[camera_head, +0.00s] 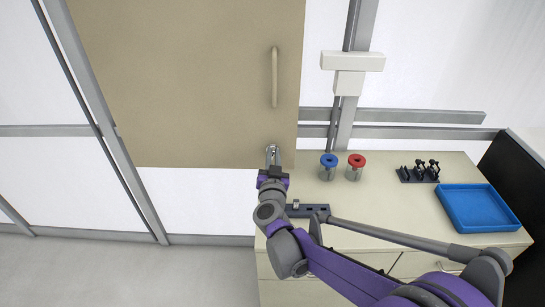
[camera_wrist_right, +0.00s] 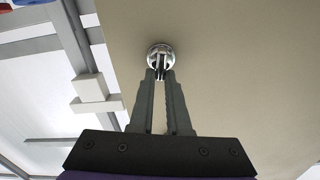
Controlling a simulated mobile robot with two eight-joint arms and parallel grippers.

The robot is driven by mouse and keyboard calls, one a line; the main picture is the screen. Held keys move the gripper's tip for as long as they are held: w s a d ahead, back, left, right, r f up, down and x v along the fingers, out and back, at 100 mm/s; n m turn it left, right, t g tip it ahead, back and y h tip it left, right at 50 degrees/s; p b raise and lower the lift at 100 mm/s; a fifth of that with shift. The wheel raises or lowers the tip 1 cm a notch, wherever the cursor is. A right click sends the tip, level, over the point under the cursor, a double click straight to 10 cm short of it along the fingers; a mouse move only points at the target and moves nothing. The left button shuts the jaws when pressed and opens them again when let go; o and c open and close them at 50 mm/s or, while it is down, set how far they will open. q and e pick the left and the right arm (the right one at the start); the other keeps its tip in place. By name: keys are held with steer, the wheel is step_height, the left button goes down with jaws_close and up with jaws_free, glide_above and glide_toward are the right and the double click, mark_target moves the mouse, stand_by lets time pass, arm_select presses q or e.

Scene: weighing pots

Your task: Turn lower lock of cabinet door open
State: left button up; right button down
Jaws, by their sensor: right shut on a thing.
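The beige cabinet door (camera_head: 190,80) hangs on the wall frame, with a vertical handle (camera_head: 274,77) near its right side. My right gripper (camera_head: 272,150) is at the door's lower right corner. In the right wrist view, my right gripper (camera_wrist_right: 161,72) has its fingertips on the round, shiny metal lower lock (camera_wrist_right: 160,55) and is shut on it. The fingers partly cover the lock's near edge. The lock's turn position is hard to tell. The door surface (camera_wrist_right: 230,60) looks flat and close behind the lock. My left gripper is not in view.
Below the door's right side is a beige counter (camera_head: 395,215). It holds a blue-topped pot (camera_head: 328,161), a red-topped pot (camera_head: 356,160), small black items (camera_head: 419,172), a blue tray (camera_head: 478,209) and a dark bar (camera_head: 308,210) near my arm. A dark panel stands at the far right.

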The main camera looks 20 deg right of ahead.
steer(key=shift+s+d+f+m+b, duration=0.1)
steer(key=shift+d+f+m+b, duration=0.15)
steer(key=shift+m, duration=2.35)
steer(key=shift+d+f+m+b, duration=0.1)
steer(key=shift+f+m+b, duration=0.1)
steer(key=shift+m, duration=2.4)
steer(key=shift+s+d+f+m+b, duration=0.15)
steer(key=shift+d+f+m, duration=0.1)
steer(key=shift+m, duration=2.35)
steer(key=shift+w, duration=0.1)
steer(key=c, duration=0.9)
jaws_free()
steer(key=shift+a, duration=0.1)
